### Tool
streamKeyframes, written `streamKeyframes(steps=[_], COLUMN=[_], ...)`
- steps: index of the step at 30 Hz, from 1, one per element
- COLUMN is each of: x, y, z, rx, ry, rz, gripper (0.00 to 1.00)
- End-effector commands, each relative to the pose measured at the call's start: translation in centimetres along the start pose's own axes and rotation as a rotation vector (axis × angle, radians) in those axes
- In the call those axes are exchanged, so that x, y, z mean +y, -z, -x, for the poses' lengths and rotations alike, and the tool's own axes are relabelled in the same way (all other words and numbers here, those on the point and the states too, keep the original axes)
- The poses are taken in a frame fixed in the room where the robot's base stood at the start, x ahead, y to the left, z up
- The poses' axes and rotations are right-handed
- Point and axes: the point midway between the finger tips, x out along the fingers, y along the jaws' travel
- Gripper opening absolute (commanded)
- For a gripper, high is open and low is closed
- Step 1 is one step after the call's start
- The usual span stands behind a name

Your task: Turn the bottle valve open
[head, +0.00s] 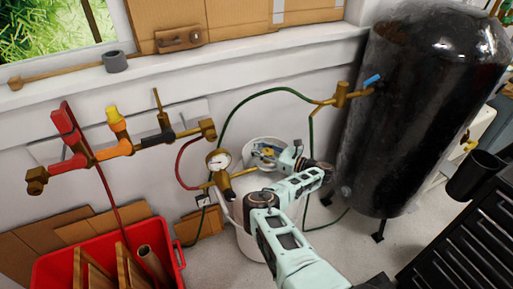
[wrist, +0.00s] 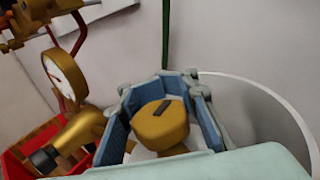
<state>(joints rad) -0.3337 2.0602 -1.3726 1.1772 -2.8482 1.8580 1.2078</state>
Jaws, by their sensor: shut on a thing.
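The bottle valve's yellow knob (wrist: 162,128), with a dark mark on its top, sits between the blue-padded fingers of my gripper (wrist: 158,98) in the wrist view. The gripper is shut on the knob, with a pad on either side. In the head view my gripper (head: 272,154) reaches into the white collar at the top of the white bottle (head: 246,240). The knob is small and partly covered by the fingers there. The dark mark lies slanted in the wrist view; how far the valve is turned I cannot tell.
A brass regulator with a round gauge (head: 218,160) stands just left of the gripper. A pipe manifold (head: 120,148) with red, orange and yellow parts is on the wall. A black tank (head: 415,110) stands right. A red crate (head: 100,270) and dark drawers (head: 470,240) flank the floor.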

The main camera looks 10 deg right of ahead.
Motion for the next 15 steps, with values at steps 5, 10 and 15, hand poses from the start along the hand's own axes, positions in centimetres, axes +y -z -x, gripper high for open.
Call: streamKeyframes(steps=[5, 10, 15], x=[0.43, 0.26, 0.15], y=[0.23, 0.12, 0.03], z=[-0.08, -0.04, -0.02], rx=[0.002, 0.0, 0.0], ry=[-0.011, -0.007, -0.004], rz=[-0.004, -0.002, -0.001], gripper=[0.27, 0.39, 0.39])
